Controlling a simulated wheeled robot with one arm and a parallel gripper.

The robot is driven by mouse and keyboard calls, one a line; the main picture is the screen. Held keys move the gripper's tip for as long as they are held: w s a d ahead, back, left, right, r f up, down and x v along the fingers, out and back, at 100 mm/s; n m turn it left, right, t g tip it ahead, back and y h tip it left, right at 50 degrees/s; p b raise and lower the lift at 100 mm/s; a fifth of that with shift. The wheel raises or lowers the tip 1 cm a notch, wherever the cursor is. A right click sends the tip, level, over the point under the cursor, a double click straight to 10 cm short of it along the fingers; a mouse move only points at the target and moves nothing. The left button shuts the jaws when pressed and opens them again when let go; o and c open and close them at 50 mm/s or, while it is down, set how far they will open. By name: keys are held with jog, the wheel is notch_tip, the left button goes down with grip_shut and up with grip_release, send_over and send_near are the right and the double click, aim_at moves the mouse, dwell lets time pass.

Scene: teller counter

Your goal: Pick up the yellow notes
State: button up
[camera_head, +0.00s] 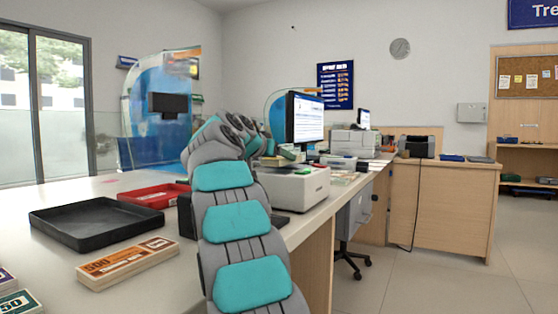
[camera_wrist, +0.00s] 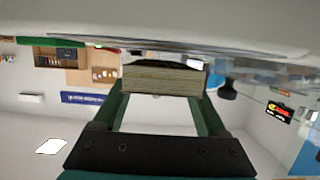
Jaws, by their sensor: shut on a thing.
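My gripper (camera_wrist: 163,98) is shut on a yellowish stack of notes (camera_wrist: 165,79), held edge-on between its two green fingers in the wrist view. The wrist picture appears upside down, with a pale surface close beyond the stack. In the head view my grey and teal arm reaches forward over the counter. My gripper (camera_head: 288,153) is small there, above the white machine (camera_head: 294,186). A small yellowish piece of the stack (camera_head: 275,161) shows there, partly hidden by my arm. I cannot tell whether the stack touches the machine.
A black tray (camera_head: 60,217) and a red tray (camera_head: 124,197) stand on the counter at left. An orange 500 bundle (camera_head: 128,262) lies in front of them. A green 50 bundle (camera_head: 18,304) is at the near left corner. A monitor (camera_head: 304,118) stands beyond my gripper.

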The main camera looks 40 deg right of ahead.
jog(key=shift+r+p, duration=0.35)
jog(key=shift+r, duration=0.75)
jog(key=shift+s+a+b, duration=0.3)
jog(key=shift+s+a, duration=0.1)
jog(key=shift+s, duration=0.3)
jog(key=s+a+r+b, duration=0.1)
jog(key=s+a, duration=0.5)
jog(key=s, duration=0.6)
jog(key=shift+s+a+r, duration=0.2)
jog(key=shift+s+a, duration=0.1)
jog(key=shift+s, duration=0.05)
jog(key=shift+s, duration=0.1)
